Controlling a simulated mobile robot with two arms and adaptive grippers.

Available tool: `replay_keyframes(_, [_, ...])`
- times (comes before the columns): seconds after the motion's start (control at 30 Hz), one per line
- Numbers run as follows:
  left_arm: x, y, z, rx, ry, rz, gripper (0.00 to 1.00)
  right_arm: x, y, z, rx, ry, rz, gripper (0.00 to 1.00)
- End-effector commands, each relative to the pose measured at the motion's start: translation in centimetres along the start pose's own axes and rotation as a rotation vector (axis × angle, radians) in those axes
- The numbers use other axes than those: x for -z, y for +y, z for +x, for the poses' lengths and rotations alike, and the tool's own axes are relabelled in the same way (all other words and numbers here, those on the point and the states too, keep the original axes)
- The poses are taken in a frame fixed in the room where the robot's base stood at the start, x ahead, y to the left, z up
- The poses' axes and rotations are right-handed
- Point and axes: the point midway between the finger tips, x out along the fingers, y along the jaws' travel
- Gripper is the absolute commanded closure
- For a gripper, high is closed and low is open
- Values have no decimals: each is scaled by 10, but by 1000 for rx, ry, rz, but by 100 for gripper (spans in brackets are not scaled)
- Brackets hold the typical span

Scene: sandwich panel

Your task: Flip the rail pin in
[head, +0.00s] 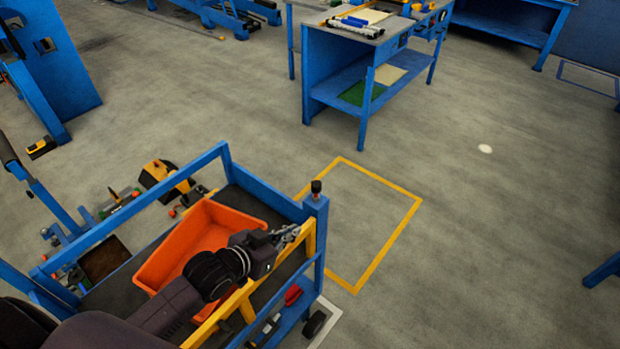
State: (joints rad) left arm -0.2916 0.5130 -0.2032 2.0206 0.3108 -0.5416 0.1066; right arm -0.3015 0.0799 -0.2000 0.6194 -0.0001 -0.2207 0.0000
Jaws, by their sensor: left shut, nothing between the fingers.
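A blue cart (268,196) stands at the lower left, with a yellow rail (232,304) along its near right side. My left gripper (290,233) is shut and empty at the upper end of the yellow rail, just below and left of the pin. It looks apart from the pin; whether it touches the rail I cannot tell. My wrist hides part of the rail. My right gripper is out of view.
An orange bin (188,245) sits on the cart beside my left arm. A red object (293,294) lies on the lower shelf. A yellow floor outline (398,232) lies right of the cart. A blue workbench (333,62) stands behind. The floor on the right is mostly open.

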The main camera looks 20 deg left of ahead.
Motion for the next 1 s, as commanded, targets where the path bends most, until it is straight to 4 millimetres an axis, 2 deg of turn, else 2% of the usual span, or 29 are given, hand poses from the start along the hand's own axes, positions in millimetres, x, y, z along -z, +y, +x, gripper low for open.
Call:
replay_keyframes(0.03, [19, -12, 4, -6, 62, 11, 100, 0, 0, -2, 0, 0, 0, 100])
replay_keyframes(0.1, [41, -25, 7, -13, 141, 10, 100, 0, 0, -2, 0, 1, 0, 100])
replay_keyframes(0.2, [63, -42, 8, -19, 228, 8, 100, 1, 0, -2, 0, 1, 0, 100])
replay_keyframes(0.3, [77, -52, 7, -22, 282, 6, 100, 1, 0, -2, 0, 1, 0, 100])
replay_keyframes(0.43, [84, -57, 7, -23, 310, 4, 100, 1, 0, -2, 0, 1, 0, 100])
replay_keyframes(0.77, [84, -57, 7, -23, 311, 4, 100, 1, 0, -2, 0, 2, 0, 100])
replay_keyframes(1.0, [88, -57, 27, -22, 315, 4, 100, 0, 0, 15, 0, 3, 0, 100])
